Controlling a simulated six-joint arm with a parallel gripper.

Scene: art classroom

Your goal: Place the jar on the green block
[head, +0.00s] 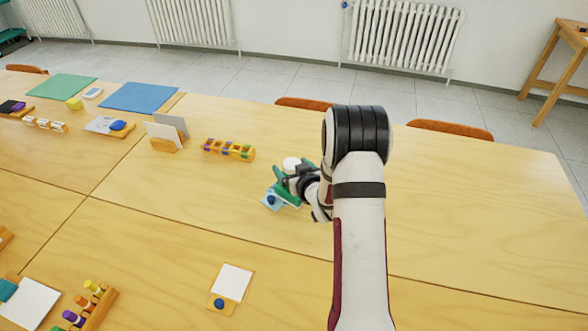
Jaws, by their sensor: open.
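A round white top (291,163), which looks like the jar's lid, shows just behind my gripper (289,182). Green surfaces (288,197) show around and below the gripper, and one of them looks like the green block. My gripper is dark, open and low over the table, close to the white top. My wrist and fingers hide much of this spot. I cannot tell whether the jar stands on the green block or beside it, or whether the fingers touch it.
A light-blue card with a dark blue knob (270,200) lies just left of the gripper. A wooden holder with coloured pieces (228,150) stands further left. A white card on a wooden base (231,283) lies in front. The table (470,210) to the right is clear.

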